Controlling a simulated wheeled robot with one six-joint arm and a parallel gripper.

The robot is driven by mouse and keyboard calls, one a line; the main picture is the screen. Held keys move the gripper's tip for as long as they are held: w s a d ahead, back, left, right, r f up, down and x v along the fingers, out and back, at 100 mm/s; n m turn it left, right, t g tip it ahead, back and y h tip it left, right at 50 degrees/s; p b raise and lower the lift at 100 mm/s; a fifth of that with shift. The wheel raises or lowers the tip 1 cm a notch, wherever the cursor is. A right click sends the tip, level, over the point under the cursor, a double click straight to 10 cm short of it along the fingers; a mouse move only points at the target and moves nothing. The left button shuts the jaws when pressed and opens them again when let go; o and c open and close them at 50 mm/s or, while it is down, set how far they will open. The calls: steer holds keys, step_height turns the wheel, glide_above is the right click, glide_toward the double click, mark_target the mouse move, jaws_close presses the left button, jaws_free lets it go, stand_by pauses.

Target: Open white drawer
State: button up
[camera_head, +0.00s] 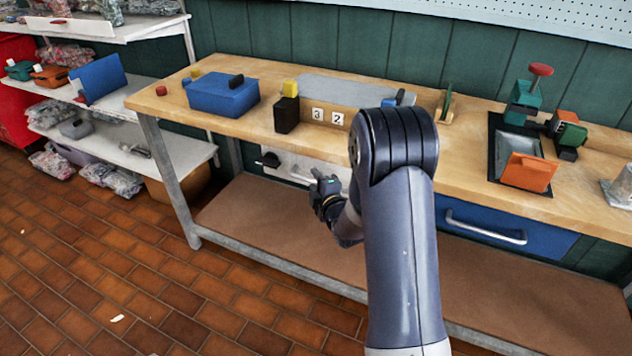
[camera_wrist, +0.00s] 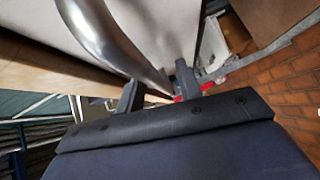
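The white drawer (camera_head: 283,161) sits under the wooden bench top, left of my arm, and its front looks closed. Its bar handle (camera_head: 300,177) shows partly, with my arm hiding the drawer's right part. My gripper (camera_head: 322,187) is in front of the drawer at handle height. In the wrist view, the curved metal handle (camera_wrist: 118,42) runs close past the camera toward the gap between my fingers (camera_wrist: 159,90). The white drawer front (camera_wrist: 182,35) is behind it. The fingers are apart; I cannot tell whether they touch the handle.
A blue drawer (camera_head: 490,228) with a bar handle is to the right. The bench top (camera_head: 240,125) is above, with a blue box (camera_head: 222,98) on it. A lower shelf (camera_head: 260,220) is bare.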

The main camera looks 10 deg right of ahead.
steer(key=shift+w, duration=0.15)
jaws_close()
stand_by(0.4)
